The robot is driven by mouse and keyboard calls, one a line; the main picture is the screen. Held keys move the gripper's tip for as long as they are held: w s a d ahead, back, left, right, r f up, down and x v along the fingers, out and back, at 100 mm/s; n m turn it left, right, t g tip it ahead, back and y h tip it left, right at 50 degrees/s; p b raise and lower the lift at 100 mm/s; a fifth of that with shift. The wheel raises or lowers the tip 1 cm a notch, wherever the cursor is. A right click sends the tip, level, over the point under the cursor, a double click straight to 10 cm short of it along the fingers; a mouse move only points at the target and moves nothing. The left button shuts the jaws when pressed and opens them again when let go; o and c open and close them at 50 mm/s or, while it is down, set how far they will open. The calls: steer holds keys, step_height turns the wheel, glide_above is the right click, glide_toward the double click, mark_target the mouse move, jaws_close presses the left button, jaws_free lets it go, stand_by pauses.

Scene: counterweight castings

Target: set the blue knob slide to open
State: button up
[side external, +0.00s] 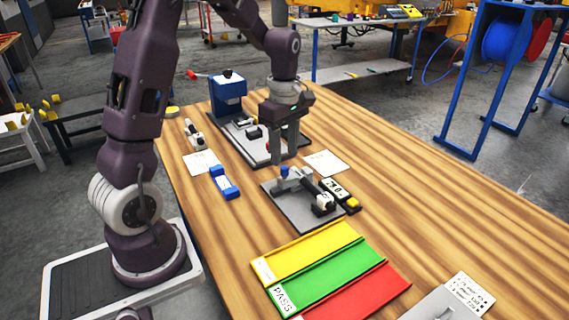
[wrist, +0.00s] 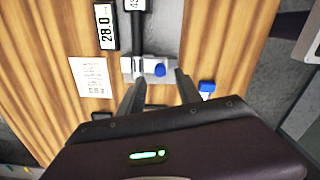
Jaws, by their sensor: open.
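The blue knob (side external: 284,171) sits on a pale slide block at the far end of a small grey fixture plate (side external: 292,207). In the wrist view the blue knob (wrist: 160,70) lies between my two fingertips as seen from above, beside a white block. My gripper (side external: 281,158) points down over that end of the fixture, fingers apart and empty. It also shows in the wrist view (wrist: 159,80). I cannot tell whether the fingertips reach down to the knob's height. No open or shut marking on the slide is readable.
A display (wrist: 106,27) reading 28.0 stands beside the fixture. A blue press-like device (side external: 227,95) stands behind, and a blue and white block (side external: 225,183) lies left. White papers flank the fixture. Yellow, green (side external: 325,275) and red trays fill the front of the wooden table.

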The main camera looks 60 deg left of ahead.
mark_target(285, 167)
step_height(285, 167, down, 4)
steer(key=shift+f, duration=0.1)
jaws_close()
stand_by(1.5)
